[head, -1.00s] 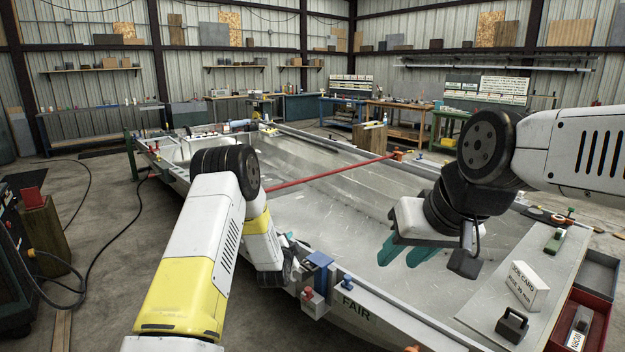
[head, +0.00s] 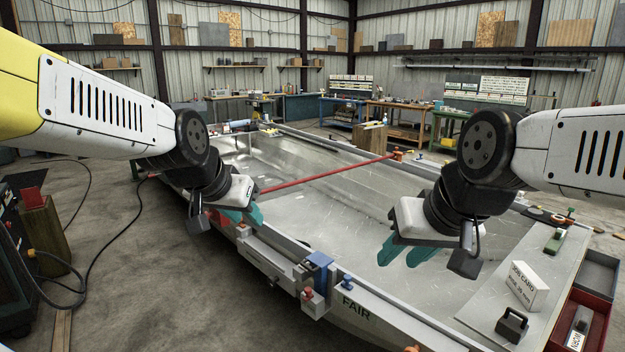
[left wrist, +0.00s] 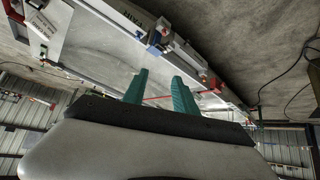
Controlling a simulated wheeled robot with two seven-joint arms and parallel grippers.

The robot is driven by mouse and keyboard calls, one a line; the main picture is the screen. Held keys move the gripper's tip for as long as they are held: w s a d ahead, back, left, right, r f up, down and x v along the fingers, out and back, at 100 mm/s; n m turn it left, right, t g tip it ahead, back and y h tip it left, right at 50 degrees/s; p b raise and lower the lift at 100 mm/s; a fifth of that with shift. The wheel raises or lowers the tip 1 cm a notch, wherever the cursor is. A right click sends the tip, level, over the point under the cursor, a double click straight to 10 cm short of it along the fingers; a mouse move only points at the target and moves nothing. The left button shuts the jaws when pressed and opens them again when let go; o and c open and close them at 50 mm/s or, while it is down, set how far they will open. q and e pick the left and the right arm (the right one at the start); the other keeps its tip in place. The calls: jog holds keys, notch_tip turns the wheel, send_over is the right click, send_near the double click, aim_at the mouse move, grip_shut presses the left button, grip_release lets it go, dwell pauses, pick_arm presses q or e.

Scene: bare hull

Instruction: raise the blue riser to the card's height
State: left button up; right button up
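The blue riser (head: 319,263) sits on the near rail of the metal hull (head: 345,295), above a red-knobbed block (head: 308,296). The white job card (head: 526,286) stands on a light board at the right; its lower line seems to give a rise in mm, but the number is too small to be sure of. My left gripper (head: 246,216) is over the near rail, left of the riser and apart from it. Its teal fingers (left wrist: 160,80) stand apart and empty in the left wrist view. My right gripper (head: 402,251) hangs over the hull, open and empty.
A blue knob (head: 347,282) is just right of the riser. A red rod (head: 325,173) crosses the hull. A dark handled block (head: 512,324) and a green-topped block (head: 555,241) are on the board, beside a red tray (head: 603,308). The hull's middle is open.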

pick_arm(q)
jog(key=s+n+g, duration=0.1)
jog(key=s+n, duration=0.1)
jog(key=s, duration=1)
jog(key=shift+s+a+f+g, duration=0.2)
jog(key=shift+a+f+g, duration=0.1)
jog(key=shift+a+f, duration=0.1)
